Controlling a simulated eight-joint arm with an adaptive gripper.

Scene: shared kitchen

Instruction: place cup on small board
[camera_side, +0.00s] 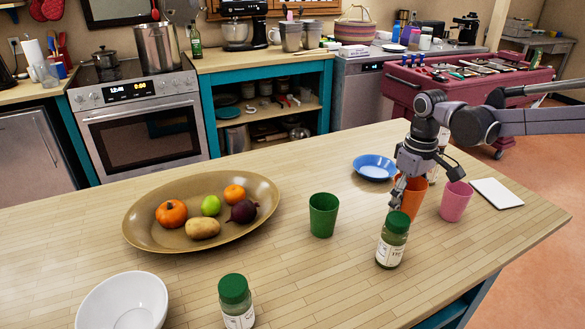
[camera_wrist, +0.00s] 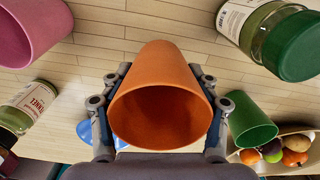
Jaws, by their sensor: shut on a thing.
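An orange cup (camera_side: 410,202) stands near the right part of the wooden table, partly hidden by my gripper (camera_side: 402,192). In the wrist view the orange cup (camera_wrist: 160,100) fills the middle, its open mouth toward the camera. A finger of my gripper (camera_wrist: 160,88) presses on each side of it. I cannot tell whether the cup touches the table. A small white board (camera_side: 497,193) lies flat and bare at the table's right edge.
A pink cup (camera_side: 456,201) stands between the orange cup and the board. A green-lidded jar (camera_side: 392,241) stands in front of the orange cup. A blue plate (camera_side: 375,167) lies behind. A green cup (camera_side: 323,215) and a fruit platter (camera_side: 137,222) are left.

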